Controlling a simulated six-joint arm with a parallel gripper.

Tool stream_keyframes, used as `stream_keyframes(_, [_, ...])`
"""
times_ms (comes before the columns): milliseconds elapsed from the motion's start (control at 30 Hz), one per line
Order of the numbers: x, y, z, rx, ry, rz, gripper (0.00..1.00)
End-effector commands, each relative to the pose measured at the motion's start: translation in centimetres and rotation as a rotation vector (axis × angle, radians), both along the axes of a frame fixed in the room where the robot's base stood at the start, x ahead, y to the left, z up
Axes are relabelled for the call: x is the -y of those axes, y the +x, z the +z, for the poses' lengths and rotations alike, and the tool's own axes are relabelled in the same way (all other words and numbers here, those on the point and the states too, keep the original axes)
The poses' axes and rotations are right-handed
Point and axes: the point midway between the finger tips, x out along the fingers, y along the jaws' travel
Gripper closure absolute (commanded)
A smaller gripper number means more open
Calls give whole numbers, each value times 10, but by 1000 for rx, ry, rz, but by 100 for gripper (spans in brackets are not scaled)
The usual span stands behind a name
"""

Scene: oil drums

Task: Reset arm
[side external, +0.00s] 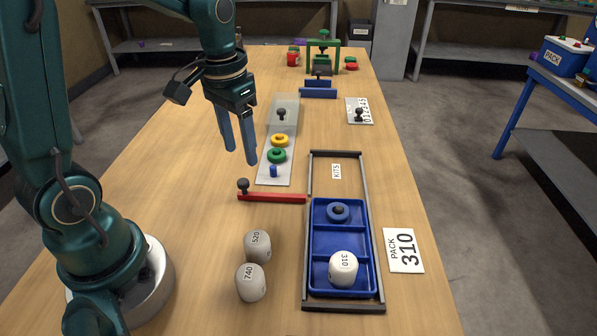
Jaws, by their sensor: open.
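My gripper (238,140) hangs over the left part of the wooden table, pointing down. Its two blue fingers are apart and nothing is between them. It is to the left of the grey plate with the yellow ring (279,140) and green ring (276,156). My arm comes from the left side of the picture, with its base on the table.
A red bar with a black knob (272,197) lies in front of the gripper. White drums 520 (257,246) and 740 (250,282) stand nearby. A green press (323,58) stands far back.

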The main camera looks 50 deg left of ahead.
Motion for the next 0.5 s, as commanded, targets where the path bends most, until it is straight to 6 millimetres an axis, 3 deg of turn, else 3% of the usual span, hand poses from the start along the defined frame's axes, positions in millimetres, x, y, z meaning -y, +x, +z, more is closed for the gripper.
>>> stream_keyframes(200, [33, -18, 45, 177, 40, -96, 42])
stream_keyframes(500, [68, -67, 68, 386, 40, -164, 42])
